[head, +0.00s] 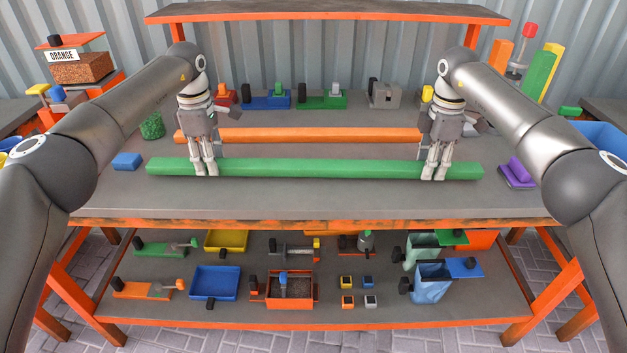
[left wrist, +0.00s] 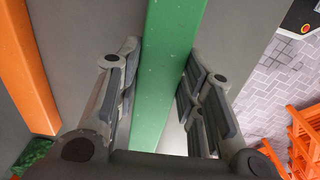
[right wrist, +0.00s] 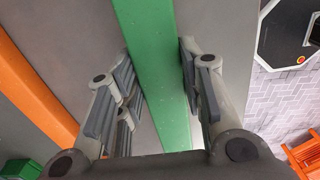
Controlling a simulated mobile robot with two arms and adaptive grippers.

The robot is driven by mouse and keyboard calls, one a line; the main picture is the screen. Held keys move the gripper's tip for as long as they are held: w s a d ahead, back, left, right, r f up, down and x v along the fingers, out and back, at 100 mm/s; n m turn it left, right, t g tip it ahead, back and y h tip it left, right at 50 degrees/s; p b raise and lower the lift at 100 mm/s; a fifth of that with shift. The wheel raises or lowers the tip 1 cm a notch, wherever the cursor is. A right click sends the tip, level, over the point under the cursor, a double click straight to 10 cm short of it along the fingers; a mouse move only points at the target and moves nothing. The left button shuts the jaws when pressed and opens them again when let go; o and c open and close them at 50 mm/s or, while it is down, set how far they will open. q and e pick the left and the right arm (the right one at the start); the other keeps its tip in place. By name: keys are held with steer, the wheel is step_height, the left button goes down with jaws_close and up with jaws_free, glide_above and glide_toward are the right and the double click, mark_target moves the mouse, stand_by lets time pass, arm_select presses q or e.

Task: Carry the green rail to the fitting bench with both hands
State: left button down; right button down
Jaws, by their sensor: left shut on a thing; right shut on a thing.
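The green rail (head: 320,169) lies left to right across the grey worktop (head: 330,203), parallel to its front edge. I cannot tell whether it rests on the top or hangs just above it. My left gripper (head: 206,171) is shut on the rail towards its left end, and my right gripper (head: 434,173) is shut on it towards its right end. Both point down, and both rail ends stick out past them. The left wrist view shows the rail (left wrist: 170,65) between the fingers, and so does the right wrist view (right wrist: 155,65). I cannot identify which bench is the fitting bench.
An orange rail (head: 320,134) lies parallel behind the green one. A blue block (head: 127,162) is near the left end, and a purple item (head: 518,171) near the right end. Several tools stand at the back. A lower shelf (head: 220,322) holds bins. Side benches flank this one.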

arm_select(q)
steer(key=shift+d+f+b, duration=0.1)
steer(key=shift+f+b, duration=0.45)
steer(key=shift+f, duration=0.1)
arm_select(e)
steer(key=shift+a+f, duration=0.1)
steer(key=shift+f, duration=0.55)
arm_select(q)
steer(key=c, duration=1)
jaws_free()
arm_select(e)
steer(key=c, duration=1)
jaws_free()
arm_select(q)
steer(key=shift+o, duration=0.2)
arm_select(e)
steer(key=shift+o, duration=0.2)
steer(key=shift+r, duration=0.5)
step_height(320, 180, up, 9)
steer(key=shift+r, duration=0.2)
arm_select(q)
step_height(320, 180, up, 12)
arm_select(e)
steer(key=shift+r, duration=0.85)
